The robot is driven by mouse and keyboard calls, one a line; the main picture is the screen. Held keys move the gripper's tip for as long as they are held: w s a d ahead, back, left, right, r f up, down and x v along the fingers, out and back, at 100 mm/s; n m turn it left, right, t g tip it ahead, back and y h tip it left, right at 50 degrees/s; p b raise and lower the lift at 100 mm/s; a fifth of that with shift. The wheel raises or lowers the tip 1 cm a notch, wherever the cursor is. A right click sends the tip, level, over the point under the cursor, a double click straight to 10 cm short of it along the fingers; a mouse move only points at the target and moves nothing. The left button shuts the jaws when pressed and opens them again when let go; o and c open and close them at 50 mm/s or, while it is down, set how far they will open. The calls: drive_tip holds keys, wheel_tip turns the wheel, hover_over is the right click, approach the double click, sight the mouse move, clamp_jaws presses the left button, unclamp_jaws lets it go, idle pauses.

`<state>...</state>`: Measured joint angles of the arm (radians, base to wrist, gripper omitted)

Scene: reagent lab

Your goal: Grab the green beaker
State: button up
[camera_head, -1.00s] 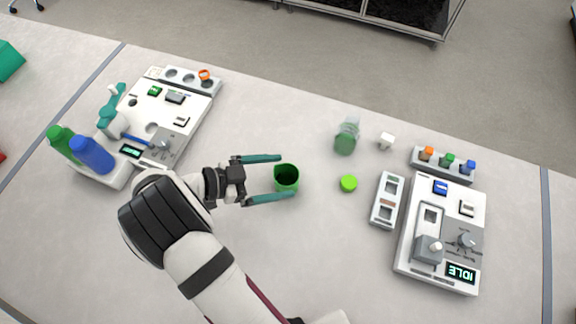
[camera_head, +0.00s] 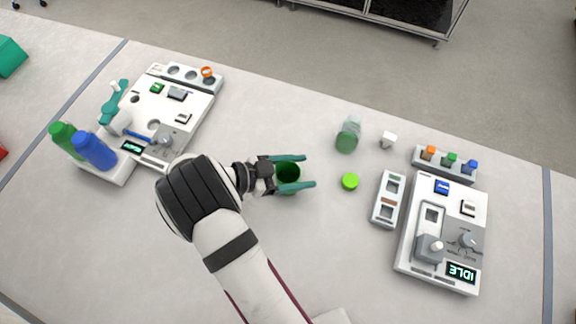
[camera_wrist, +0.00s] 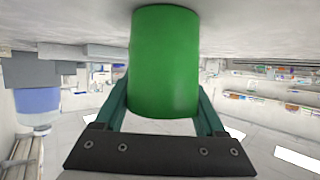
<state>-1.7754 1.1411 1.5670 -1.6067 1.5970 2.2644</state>
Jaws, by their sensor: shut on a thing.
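The green beaker (camera_head: 288,171) stands on the bench near the middle of the head view, its open top showing dark green inside. In the wrist view the green beaker (camera_wrist: 165,62) fills the upper middle, between the two teal fingers. My gripper (camera_head: 297,172) reaches in from the left and is shut on the beaker, one finger on each side. The fingers hide part of the beaker's sides in the head view. The beaker appears to be still at bench level; I cannot tell if it is lifted.
A bright green cap (camera_head: 350,181) lies just right of the beaker. A clear green-tinted jar (camera_head: 348,135) and a white block (camera_head: 389,140) are behind it. Machines stand left (camera_head: 170,115) and right (camera_head: 445,235), with a small rack (camera_head: 388,199) beside the right one.

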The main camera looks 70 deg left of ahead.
drive_tip(key=shift+c, duration=0.8)
drive_tip(key=shift+r, duration=0.2)
drive_tip(key=shift+r, duration=0.6)
drive_tip(key=w+d+r, duration=0.8)
drive_tip(key=r, duration=0.1)
drive_tip(key=shift+d+r, duration=0.2)
drive_tip(key=shift+d, duration=0.1)
idle(0.8)
